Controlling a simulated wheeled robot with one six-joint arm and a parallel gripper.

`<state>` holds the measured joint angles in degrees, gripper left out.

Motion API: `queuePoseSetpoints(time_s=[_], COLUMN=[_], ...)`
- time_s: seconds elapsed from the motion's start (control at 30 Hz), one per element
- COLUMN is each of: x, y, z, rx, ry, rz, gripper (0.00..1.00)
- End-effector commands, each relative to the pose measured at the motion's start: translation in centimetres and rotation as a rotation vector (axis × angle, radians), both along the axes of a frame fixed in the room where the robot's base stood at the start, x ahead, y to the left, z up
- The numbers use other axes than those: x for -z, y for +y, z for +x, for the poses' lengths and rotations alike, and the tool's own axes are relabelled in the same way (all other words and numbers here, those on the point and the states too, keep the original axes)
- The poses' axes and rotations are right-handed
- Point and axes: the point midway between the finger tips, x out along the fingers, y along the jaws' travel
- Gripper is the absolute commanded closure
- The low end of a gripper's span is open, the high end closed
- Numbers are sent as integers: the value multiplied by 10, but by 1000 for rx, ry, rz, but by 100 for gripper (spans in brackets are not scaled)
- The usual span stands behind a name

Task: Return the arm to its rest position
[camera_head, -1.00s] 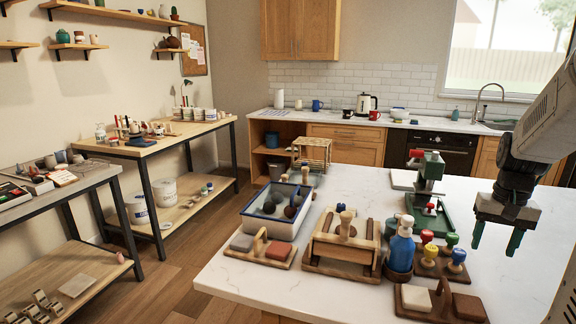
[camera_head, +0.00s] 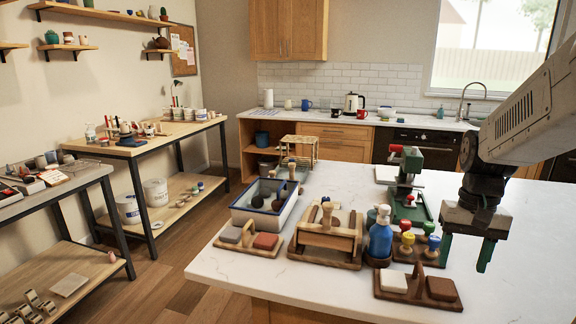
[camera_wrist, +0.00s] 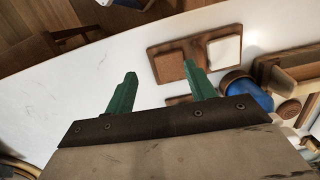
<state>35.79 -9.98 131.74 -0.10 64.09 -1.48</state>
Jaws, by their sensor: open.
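My gripper (camera_head: 465,250) hangs at the right of the head view, above the white countertop (camera_head: 520,290). Its two green fingers are apart with nothing between them. In the wrist view the gripper (camera_wrist: 158,88) shows the same open fingers over bare countertop. A wooden holder with a white block (camera_head: 394,283) and a brown block (camera_head: 441,289) lies to the left of the gripper. That holder also shows beyond the fingers in the wrist view, with its white block (camera_wrist: 225,52) and brown block (camera_wrist: 178,68).
Left of the gripper stand a blue bottle (camera_head: 380,240), colored-knob stamps (camera_head: 407,241), a green press (camera_head: 408,175), a wooden frame (camera_head: 328,240) and a blue-white tub (camera_head: 240,213). The countertop's right part is clear. In the wrist view a wooden chair (camera_wrist: 70,38) is past the edge.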

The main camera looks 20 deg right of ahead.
Motion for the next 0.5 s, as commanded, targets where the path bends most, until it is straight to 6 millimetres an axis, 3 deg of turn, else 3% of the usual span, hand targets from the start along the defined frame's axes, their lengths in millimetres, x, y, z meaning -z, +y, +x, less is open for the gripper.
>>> queuePoseSetpoints(time_s=[0.17,0.33,0.5], x=[-15,-27,-33], y=[57,126,172], z=[-16,-48,-77], rx=[-116,-295,-473], ry=[-17,-61,-136], rz=[-12,-34,-56], gripper=[45,45,45])
